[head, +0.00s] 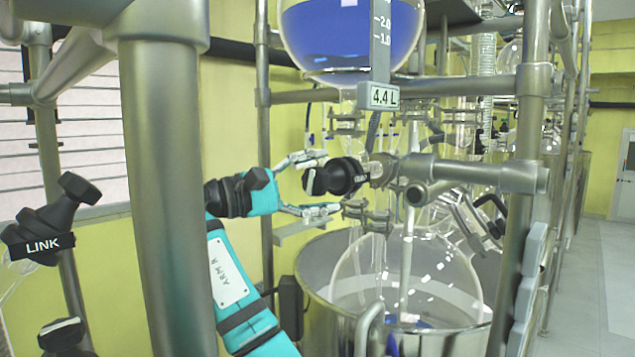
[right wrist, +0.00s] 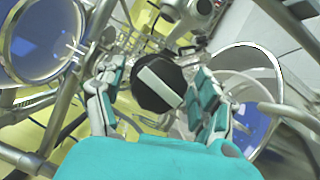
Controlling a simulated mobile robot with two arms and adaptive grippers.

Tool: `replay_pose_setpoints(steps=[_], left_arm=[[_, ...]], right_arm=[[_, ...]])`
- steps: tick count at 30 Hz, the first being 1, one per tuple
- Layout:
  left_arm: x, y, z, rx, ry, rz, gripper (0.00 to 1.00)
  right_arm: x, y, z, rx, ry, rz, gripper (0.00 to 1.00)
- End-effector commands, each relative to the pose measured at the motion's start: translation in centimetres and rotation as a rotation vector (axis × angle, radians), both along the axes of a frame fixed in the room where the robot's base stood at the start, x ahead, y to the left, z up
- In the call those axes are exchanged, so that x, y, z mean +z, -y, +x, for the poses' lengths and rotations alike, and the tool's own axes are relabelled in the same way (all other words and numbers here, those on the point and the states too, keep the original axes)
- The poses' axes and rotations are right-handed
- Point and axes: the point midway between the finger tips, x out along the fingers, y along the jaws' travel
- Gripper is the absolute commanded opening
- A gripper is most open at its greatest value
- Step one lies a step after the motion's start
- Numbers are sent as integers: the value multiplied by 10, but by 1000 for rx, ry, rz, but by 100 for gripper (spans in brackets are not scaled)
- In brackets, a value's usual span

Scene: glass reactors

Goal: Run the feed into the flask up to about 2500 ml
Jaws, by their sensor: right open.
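The feed vessel (head: 345,35) is a round glass bulb with blue liquid at the top of the head view. A plate below its scale reads 4.4 L. The feed valve has a black knob (head: 337,177), seen end-on with a white bar in the right wrist view (right wrist: 158,86). My right gripper (head: 322,184) is open, with one finger above and one below the knob; I cannot tell whether they touch it. The large glass flask (head: 405,265) sits below in a metal bath, with a little blue near its bottom. My left gripper is out of view.
Steel frame posts (head: 165,190) and cross tubes surround the glassware. The metal bath (head: 330,335) holds the flask. Open floor (head: 605,260) lies at the right.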

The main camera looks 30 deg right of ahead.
Motion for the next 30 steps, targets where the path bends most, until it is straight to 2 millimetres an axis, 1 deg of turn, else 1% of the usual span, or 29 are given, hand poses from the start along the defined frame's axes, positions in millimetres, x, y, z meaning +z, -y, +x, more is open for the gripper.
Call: replay_pose_setpoints(steps=[5, 8, 15, 18, 22, 30], left_arm=[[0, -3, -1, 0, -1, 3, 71], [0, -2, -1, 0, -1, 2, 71], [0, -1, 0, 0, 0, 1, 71], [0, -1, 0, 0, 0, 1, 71], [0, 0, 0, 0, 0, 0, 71], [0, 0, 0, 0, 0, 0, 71]], right_arm=[[0, -4, 0, 1, 0, -1, 71], [0, -17, 1, 2, 0, -2, 71], [-4, -57, 3, 3, -1, -1, 71], [-6, -68, 4, 1, -2, -1, 71], [-7, -75, 4, 0, 0, -1, 71], [-7, -75, 4, 0, 0, 0, 71]])
